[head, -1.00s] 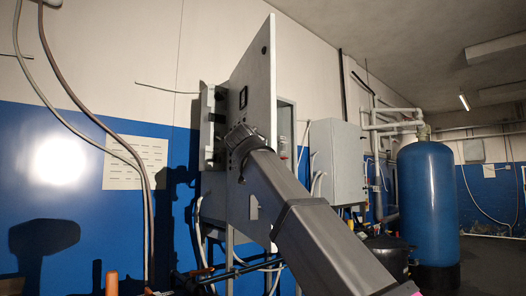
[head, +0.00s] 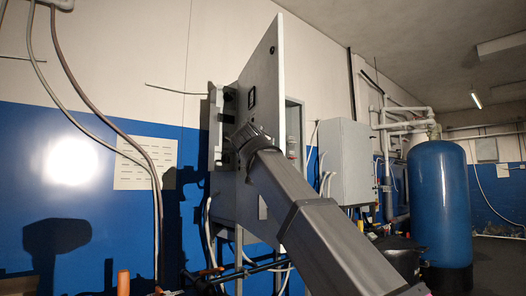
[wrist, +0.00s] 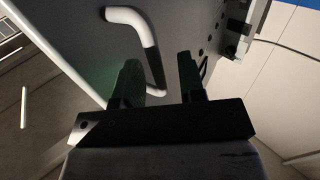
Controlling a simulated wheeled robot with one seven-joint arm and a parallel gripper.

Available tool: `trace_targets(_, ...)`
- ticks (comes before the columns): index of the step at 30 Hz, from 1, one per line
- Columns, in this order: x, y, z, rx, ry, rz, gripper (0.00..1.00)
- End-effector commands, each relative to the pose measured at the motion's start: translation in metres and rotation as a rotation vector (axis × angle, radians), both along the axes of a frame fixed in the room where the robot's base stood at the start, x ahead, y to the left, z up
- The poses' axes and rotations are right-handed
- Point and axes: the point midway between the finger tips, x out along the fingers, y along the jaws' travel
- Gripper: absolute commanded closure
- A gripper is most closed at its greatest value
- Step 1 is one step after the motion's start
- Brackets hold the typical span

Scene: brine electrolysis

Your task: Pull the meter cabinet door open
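The meter cabinet door (head: 262,80) stands swung out from the cabinet (head: 295,125), seen at a steep angle in the head view. In the wrist view, the grey door panel (wrist: 85,40) fills the upper middle. A bent light bar handle (wrist: 128,16) runs from it down to between my fingers. My gripper (wrist: 158,82) has its two dark fingers apart, one on each side of the handle's lower part. Clear gaps to both fingers are hard to judge. In the head view my arm hides the fingertips and handle.
A grey wall box (head: 345,160) and a tall blue tank (head: 440,205) stand to the right. Pipes and cables run below the cabinet.

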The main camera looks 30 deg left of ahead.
Motion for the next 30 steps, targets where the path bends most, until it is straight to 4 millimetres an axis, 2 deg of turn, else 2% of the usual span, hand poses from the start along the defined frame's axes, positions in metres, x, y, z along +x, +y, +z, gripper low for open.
trace_targets(9,-0.056,-0.023,-0.002,0.0,-0.001,0.002,0.63)
trace_targets(15,-0.082,-0.032,-0.001,-0.001,0.0,0.001,0.63)
trace_targets(21,-0.092,-0.036,-0.001,-0.002,-0.001,-0.001,0.63)
trace_targets(30,-0.092,-0.036,0.0,-0.002,-0.001,-0.001,0.63)
